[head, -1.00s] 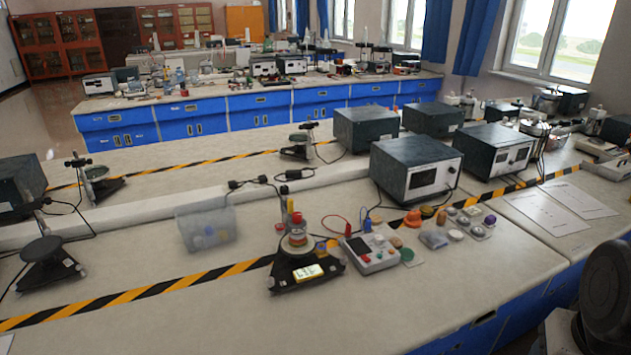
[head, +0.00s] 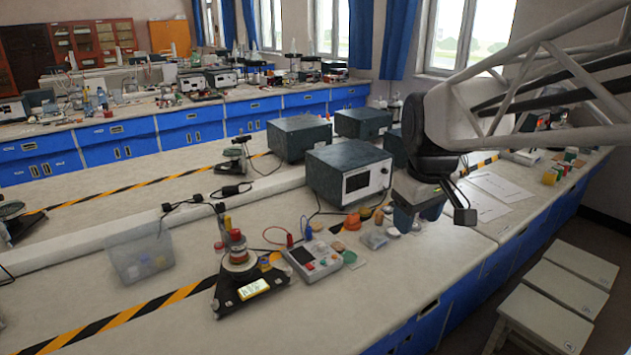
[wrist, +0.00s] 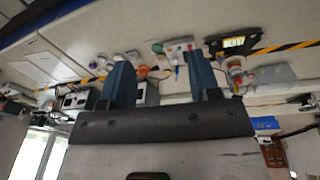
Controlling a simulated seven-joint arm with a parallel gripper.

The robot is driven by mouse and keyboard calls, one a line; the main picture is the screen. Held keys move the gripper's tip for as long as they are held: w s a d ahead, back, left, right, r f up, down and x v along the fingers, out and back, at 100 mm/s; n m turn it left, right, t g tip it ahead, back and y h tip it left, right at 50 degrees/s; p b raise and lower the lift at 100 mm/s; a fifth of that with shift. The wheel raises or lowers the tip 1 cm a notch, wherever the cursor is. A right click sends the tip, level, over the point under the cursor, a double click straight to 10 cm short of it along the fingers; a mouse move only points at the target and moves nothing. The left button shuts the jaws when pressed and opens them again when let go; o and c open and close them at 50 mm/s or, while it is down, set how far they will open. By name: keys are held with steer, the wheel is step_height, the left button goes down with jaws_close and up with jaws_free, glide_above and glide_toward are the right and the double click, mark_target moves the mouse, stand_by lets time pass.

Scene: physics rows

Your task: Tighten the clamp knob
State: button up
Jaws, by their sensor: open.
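The apparatus with a black three-legged base (head: 225,297) and a lit yellow display stands on the near bench, left of centre. A round stack with a red knob-like top (head: 237,235) rises from it, beside a short post with a yellow part. I cannot tell for sure which part is the clamp knob. My gripper (head: 420,218) is open and empty, above the bench to the right of the apparatus and apart from it. In the wrist view the two blue fingers of my gripper (wrist: 160,70) are spread, with the apparatus (wrist: 238,62) beyond the right finger.
A meter box (head: 312,258) with cables stands just right of the apparatus. Small coloured items (head: 355,222) lie beyond it. A clear bin (head: 140,258) stands to the left, and a power supply (head: 348,180) behind. The near bench front is clear. Stools (head: 565,280) stand at right.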

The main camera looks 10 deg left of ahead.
steer(key=w+a+r+n, duration=0.1)
steer(key=w+a+n, duration=0.3)
steer(key=w+a, duration=0.5)
steer(key=n+g, duration=0.2)
steer(key=n, duration=1.1)
glide_above(220, 204)
steer(key=f, duration=1.1)
steer(key=shift+s+d+f, duration=0.15)
steer(key=shift+d, duration=0.25)
steer(key=shift+a+f, duration=0.2)
steer(key=shift+a, duration=0.2)
steer(key=shift+f, duration=0.1)
steer(key=shift+f, duration=3.8)
